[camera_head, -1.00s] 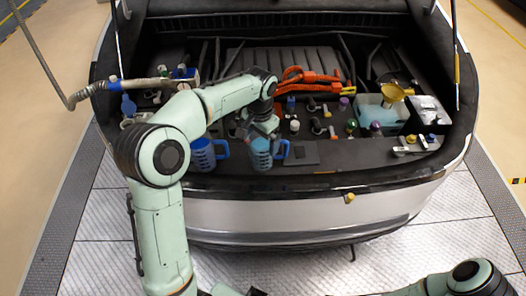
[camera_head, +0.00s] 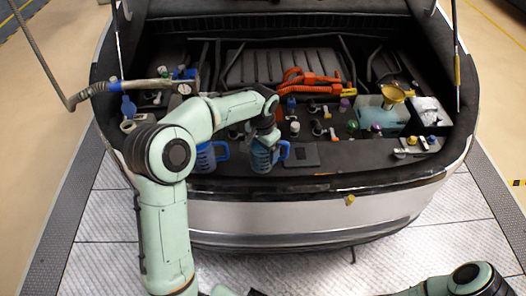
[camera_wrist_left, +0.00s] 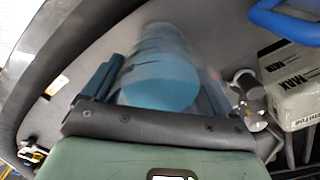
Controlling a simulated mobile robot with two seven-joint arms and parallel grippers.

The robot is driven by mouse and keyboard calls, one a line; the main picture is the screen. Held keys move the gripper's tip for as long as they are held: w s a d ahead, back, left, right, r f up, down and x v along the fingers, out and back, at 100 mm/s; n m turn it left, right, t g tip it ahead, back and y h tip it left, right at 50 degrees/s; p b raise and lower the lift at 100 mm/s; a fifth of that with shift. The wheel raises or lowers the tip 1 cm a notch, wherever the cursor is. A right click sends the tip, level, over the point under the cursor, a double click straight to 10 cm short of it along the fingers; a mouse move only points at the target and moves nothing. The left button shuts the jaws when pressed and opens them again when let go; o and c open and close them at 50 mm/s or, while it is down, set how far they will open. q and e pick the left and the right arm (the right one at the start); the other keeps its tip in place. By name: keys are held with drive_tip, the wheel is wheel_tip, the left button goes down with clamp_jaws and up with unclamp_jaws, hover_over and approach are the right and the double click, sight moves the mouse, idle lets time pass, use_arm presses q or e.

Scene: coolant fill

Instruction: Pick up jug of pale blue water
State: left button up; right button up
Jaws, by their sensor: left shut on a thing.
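The jug of pale blue water (camera_head: 264,158) has a blue handle on its right side and stands at the front edge of the engine bay in the head view. My left gripper (camera_head: 264,141) reaches down over it and is shut on it. In the left wrist view the jug's pale blue body (camera_wrist_left: 160,82) sits between the two dark fingers (camera_wrist_left: 158,88). The gripper and wrist hide the jug's upper part in the head view. My right arm shows at the bottom right, but its gripper is out of view.
A yellow funnel (camera_head: 393,93) sits over a pale tank (camera_head: 382,116) at the right. Several coloured caps and orange cables (camera_head: 308,80) lie behind. A flat dark panel (camera_head: 301,154) is right of the jug.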

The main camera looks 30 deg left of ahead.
use_arm(q)
wheel_tip(320, 180, up, 20)
drive_tip(key=p, duration=0.3)
use_arm(e)
drive_tip(key=w+r, duration=0.4)
drive_tip(key=shift+w+r+t, duration=0.15)
drive_tip(key=shift+r+t, duration=0.15)
